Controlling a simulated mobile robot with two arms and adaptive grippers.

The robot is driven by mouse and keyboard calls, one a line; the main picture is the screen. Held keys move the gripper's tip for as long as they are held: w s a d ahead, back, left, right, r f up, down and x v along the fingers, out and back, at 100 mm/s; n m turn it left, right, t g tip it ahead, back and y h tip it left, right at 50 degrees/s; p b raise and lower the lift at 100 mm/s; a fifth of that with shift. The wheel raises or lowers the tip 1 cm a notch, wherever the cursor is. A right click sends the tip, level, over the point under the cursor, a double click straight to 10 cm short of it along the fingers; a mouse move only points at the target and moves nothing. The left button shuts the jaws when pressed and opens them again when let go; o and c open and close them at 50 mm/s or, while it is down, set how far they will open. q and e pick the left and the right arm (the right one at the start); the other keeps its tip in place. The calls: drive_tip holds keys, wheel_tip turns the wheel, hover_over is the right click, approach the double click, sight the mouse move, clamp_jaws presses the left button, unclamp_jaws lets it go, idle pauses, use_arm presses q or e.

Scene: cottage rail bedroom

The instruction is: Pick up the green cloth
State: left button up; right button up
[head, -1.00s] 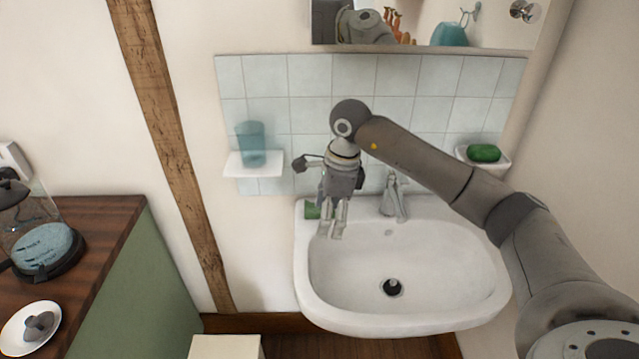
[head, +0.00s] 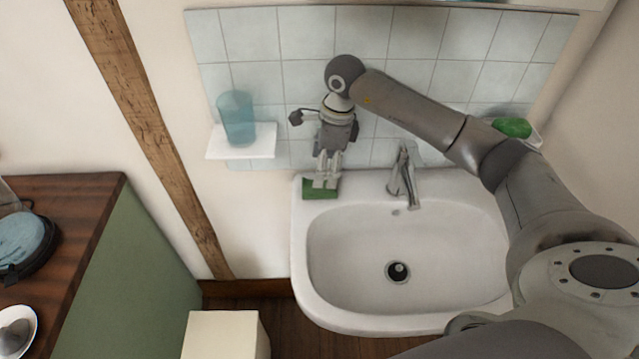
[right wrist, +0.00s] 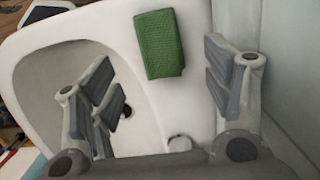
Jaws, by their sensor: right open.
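The green cloth (head: 321,190) is a small folded rectangle lying flat on the back left corner of the white sink (head: 312,283). In the right wrist view the cloth (right wrist: 159,44) lies on the sink rim, ahead of and between the open fingers. My right gripper (head: 327,182) points down just above the cloth in the head view and partly covers it. In the right wrist view my right gripper (right wrist: 165,95) is open with nothing between its fingers. My left gripper is not in view.
A faucet (head: 403,180) stands right of the cloth. A blue cup (head: 237,118) sits on a small white shelf (head: 225,146) on the left. A green soap (head: 512,127) rests on a dish at right. The tiled wall (head: 305,80) rises close behind. The basin is empty.

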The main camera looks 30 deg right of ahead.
drive_tip(key=shift+w+a+f, duration=0.1)
drive_tip(key=shift+f, duration=0.55)
drive_tip(key=f, duration=0.1)
drive_tip(key=f+p, duration=0.1)
drive_tip(key=f, duration=0.1)
drive_tip(key=f+p, duration=0.1)
drive_tip(key=shift+w+a+f, duration=0.15)
drive_tip(key=shift+a+f, duration=0.05)
drive_tip(key=shift+a, duration=0.1)
drive_tip(key=shift+f, duration=0.3)
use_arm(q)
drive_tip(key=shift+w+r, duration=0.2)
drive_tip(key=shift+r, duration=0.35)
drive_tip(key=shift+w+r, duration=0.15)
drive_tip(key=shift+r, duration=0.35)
use_arm(e)
drive_tip(key=c, duration=1)
